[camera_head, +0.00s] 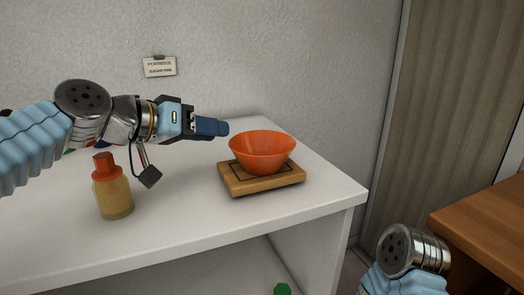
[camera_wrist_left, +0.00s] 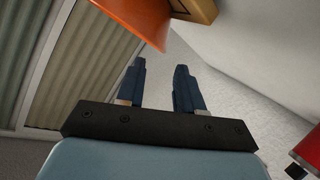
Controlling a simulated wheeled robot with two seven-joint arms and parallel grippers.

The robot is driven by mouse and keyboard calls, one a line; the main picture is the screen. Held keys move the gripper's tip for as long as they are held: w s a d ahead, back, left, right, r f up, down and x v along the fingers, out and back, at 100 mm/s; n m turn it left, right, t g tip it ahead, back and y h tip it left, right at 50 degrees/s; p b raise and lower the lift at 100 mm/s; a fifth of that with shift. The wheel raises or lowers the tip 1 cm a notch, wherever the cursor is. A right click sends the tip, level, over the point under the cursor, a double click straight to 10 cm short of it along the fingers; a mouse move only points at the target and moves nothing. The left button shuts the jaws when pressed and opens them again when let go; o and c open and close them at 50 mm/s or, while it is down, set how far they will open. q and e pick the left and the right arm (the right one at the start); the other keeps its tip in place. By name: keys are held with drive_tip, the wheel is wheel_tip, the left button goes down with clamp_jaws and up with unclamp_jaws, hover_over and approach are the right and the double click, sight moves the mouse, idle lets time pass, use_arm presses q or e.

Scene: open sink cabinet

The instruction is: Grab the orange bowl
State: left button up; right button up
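The orange bowl (camera_head: 262,150) sits upright on a square wooden board (camera_head: 262,183) on the white cabinet top. My left gripper (camera_head: 226,127) comes in from the left, a little left of the bowl's rim and apart from it. In the left wrist view its two blue fingers (camera_wrist_left: 160,87) are spread with a gap and nothing between them. The bowl (camera_wrist_left: 142,20) shows at the top of that view, beyond the fingertips. My right arm (camera_head: 405,262) shows only in part at the lower right; its gripper is not visible.
A yellow bottle with an orange cap (camera_head: 113,190) stands on the white cabinet top (camera_head: 300,207), below my left arm. A brown wooden table (camera_head: 480,225) is at the right. A green object (camera_head: 282,289) is low, under the cabinet top.

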sight(258, 152)
use_arm(q)
drive_tip(key=shift+x, duration=1.2)
drive_tip(key=p+x, duration=0.1)
drive_tip(key=x, duration=0.4)
drive_tip(key=shift+w+f+p, duration=0.2)
drive_tip(key=shift+p, duration=0.2)
clamp_jaws()
